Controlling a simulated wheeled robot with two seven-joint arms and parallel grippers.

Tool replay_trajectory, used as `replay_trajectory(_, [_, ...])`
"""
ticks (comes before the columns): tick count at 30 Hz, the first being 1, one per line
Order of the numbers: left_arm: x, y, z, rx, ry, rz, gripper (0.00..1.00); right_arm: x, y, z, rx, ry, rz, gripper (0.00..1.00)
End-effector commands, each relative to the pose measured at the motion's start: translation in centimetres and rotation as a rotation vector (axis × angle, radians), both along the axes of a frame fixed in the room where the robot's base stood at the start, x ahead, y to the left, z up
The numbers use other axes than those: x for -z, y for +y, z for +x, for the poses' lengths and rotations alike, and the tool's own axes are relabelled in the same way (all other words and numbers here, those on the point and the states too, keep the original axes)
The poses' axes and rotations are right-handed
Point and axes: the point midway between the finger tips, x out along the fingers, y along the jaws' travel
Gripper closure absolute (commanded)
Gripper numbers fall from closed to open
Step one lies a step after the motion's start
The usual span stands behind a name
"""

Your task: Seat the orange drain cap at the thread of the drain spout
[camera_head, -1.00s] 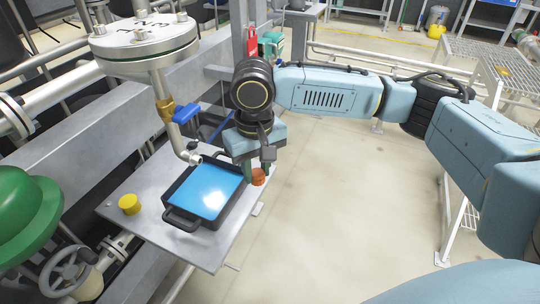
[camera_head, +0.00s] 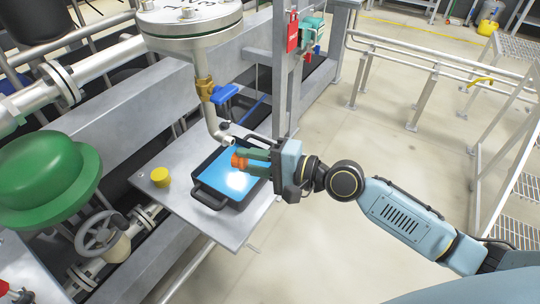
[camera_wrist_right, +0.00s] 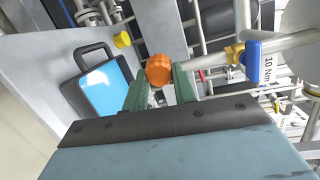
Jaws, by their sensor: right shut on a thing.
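My right gripper (camera_head: 252,157) is shut on the orange drain cap (camera_head: 239,161) and holds it above the blue-filled tray. The cap also shows between the green fingertips in the right wrist view (camera_wrist_right: 160,70). The drain spout (camera_head: 226,140) is a pale bent pipe under the brass valve with the blue handle. Its open end is just up and left of the cap in the head view. The wrist view shows the pipe (camera_wrist_right: 290,45) to the right of the cap; whether cap and spout touch I cannot tell. My left gripper is not in view.
A black-handled tray (camera_head: 208,196) with blue liquid or lining stands on a grey metal shelf (camera_head: 175,207). A yellow cap (camera_head: 160,177) lies on the shelf to the left. A grey upright post (camera_head: 283,90) stands behind my gripper. A green dome (camera_head: 50,170) and handwheel (camera_head: 97,233) are at left.

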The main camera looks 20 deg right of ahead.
Motion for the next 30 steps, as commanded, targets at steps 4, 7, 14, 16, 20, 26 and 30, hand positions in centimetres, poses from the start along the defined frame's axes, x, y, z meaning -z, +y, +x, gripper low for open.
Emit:
replay_trajectory(4, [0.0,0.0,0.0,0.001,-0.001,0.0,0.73,0.4,-3.0,0.0,0.141,-0.061,0.066,1.0])
replay_trajectory(7, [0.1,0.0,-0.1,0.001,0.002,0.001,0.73,0.4,-3.9,0.1,0.182,-0.083,0.08,1.0])
replay_trajectory(14, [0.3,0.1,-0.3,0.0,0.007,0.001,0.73,0.5,-4.3,0.1,0.198,-0.093,0.087,1.0])
replay_trajectory(16, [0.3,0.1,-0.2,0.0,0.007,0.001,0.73,0.5,-4.3,0.1,0.198,-0.093,0.087,1.0])
replay_trajectory(20, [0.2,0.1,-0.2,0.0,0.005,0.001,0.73,0.5,-4.3,0.1,0.197,-0.092,0.086,1.0])
replay_trajectory(26, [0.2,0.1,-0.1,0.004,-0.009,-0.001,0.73,0.3,-3.9,0.4,0.2,-0.09,0.087,1.0])
replay_trajectory(30, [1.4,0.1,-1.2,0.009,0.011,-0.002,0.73,0.3,-3.1,1.5,0.2,-0.092,0.088,1.0])
